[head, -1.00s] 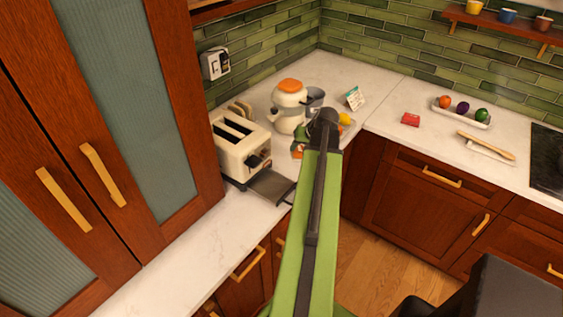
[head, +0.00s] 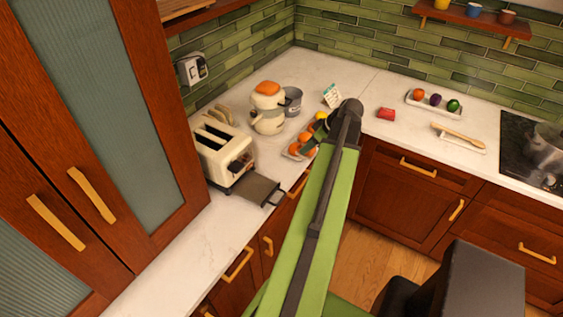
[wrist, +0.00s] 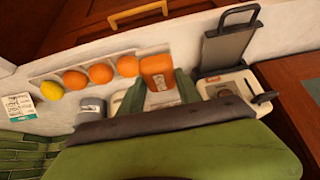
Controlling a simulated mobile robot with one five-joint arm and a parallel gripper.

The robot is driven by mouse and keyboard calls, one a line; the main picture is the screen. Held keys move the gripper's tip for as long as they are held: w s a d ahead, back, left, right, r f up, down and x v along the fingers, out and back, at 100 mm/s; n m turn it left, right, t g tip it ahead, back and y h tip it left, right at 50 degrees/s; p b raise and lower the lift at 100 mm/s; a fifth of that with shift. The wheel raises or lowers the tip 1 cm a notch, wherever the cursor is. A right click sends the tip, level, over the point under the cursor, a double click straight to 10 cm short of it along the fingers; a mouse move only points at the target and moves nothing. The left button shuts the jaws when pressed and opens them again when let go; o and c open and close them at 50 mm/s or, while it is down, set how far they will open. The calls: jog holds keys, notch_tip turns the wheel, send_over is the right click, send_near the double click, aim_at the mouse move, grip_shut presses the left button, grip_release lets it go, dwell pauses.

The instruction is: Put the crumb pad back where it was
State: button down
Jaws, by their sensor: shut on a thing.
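The crumb pad appears to be the orange block (wrist: 157,66) with a pale, speckled lower part between the two green fingers of my gripper (wrist: 158,84) in the wrist view. My gripper is shut on it. In the head view my gripper (head: 318,132) is over the counter near the fruit tray, right of the toaster, and my arm partly hides it. I cannot pick the pad out from the oranges there. The cream toaster (head: 225,158) stands at left with its dark crumb tray (head: 256,189) pulled out; that tray also shows in the wrist view (wrist: 228,46).
A white juicer (head: 267,117) with an orange top and a grey pot (head: 292,101) stand behind. Oranges and a lemon (wrist: 52,90) lie in a row beside the pad. The front left counter (head: 165,245) is clear.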

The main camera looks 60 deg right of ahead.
jog(key=w+f+b, duration=0.2)
jog(key=w, duration=0.1)
jog(key=w+a+f+b, duration=0.1)
jog(key=w+f, duration=0.1)
jog(key=w, duration=0.1)
jog(key=w+a+f+b, duration=0.1)
jog(key=w+f+b, duration=0.1)
jog(key=w, duration=0.2)
jog(key=shift+f+b, duration=0.3)
jog(key=shift+b, duration=0.05)
jog(key=shift+w+a, duration=0.1)
jog(key=shift+w, duration=0.3)
notch_tip(320, 180, down, 4)
jog(key=b, duration=0.4)
jog(key=shift+f, duration=0.15)
jog(key=shift+r, duration=0.2)
jog(key=shift+f, duration=0.15)
jog(key=c, duration=0.8)
grip_release()
jog(key=shift+c, duration=0.2)
